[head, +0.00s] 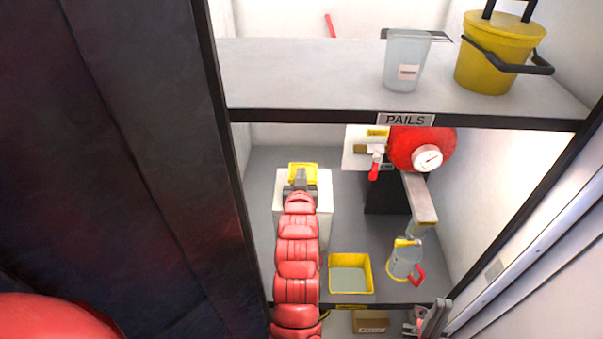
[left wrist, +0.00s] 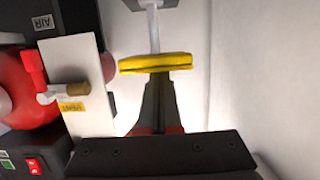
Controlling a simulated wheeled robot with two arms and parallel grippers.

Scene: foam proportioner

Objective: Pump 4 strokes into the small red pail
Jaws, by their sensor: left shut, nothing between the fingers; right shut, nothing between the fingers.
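My left gripper (head: 301,178) is shut and empty, its tips at the yellow pump handle (head: 303,170) on top of the white pump box (head: 325,195). In the left wrist view the shut fingers (left wrist: 157,80) end at the yellow handle (left wrist: 155,64), with a pale rod (left wrist: 153,28) beyond it. A small pail (head: 403,262) with grey walls and a red handle stands on the lower deck below the spout (head: 420,205); it looks slightly tilted. My right gripper (head: 438,315) is shut and empty at the lower right, in front of the deck.
A red tank (head: 412,145) with a gauge stands behind the spout. A red-handled valve (head: 374,168) sits beside it on a white panel. A yellow-rimmed tray (head: 350,275) lies left of the pail. The upper shelf (head: 310,75) holds a clear pail (head: 407,60) and a yellow bucket (head: 497,50).

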